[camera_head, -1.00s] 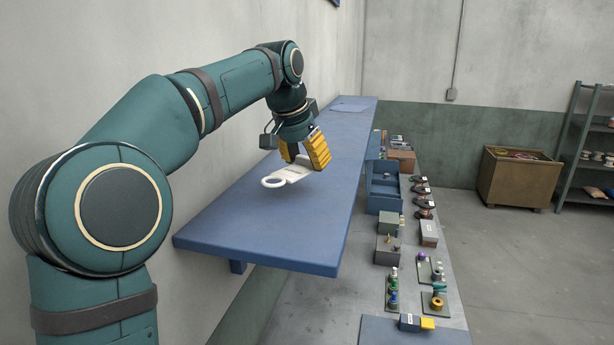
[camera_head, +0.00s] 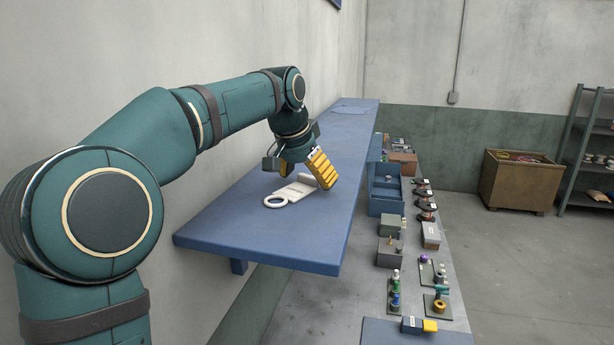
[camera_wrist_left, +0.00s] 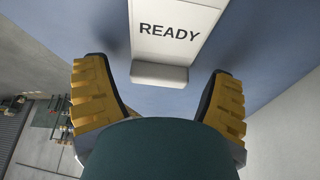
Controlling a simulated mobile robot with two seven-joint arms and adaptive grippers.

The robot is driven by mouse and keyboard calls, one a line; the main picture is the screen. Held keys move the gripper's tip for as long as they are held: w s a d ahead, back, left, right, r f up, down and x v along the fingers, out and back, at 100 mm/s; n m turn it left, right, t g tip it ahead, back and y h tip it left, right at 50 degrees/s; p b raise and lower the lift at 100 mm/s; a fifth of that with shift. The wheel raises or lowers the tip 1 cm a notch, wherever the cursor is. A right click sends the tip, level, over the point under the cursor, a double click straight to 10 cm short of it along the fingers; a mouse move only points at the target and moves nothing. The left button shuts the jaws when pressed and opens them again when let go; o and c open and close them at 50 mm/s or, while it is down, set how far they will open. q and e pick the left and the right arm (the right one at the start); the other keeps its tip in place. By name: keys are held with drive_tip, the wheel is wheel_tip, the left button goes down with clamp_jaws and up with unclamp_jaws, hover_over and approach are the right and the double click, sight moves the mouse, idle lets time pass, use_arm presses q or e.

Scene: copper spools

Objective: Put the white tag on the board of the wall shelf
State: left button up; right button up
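The white tag (camera_head: 296,190) with a ring at one end lies on the blue board of the wall shelf (camera_head: 270,235). In the left wrist view the tag (camera_wrist_left: 176,32) shows the word READY, and a pale block-like end of it faces my gripper. My left gripper (camera_head: 303,172) is low over the board at the tag's far end. In the left wrist view its yellow fingers (camera_wrist_left: 160,100) are wide apart, with a gap on each side of the tag's end. It is open and holds nothing. My right gripper is not in view.
A workbench (camera_head: 340,310) runs below and right of the shelf, with small parts, a blue bin (camera_head: 385,205) and spools. A brown crate (camera_head: 517,180) and a rack (camera_head: 585,150) stand farther right. The board is clear in front of and behind the tag.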

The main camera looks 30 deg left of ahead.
sight(293, 192)
use_arm(q)
drive_tip(key=shift+r, duration=0.2)
drive_tip(key=p+v, duration=0.2)
drive_tip(key=v, duration=0.9)
drive_tip(key=shift+s+r, duration=0.2)
drive_tip(key=shift+r, duration=0.15)
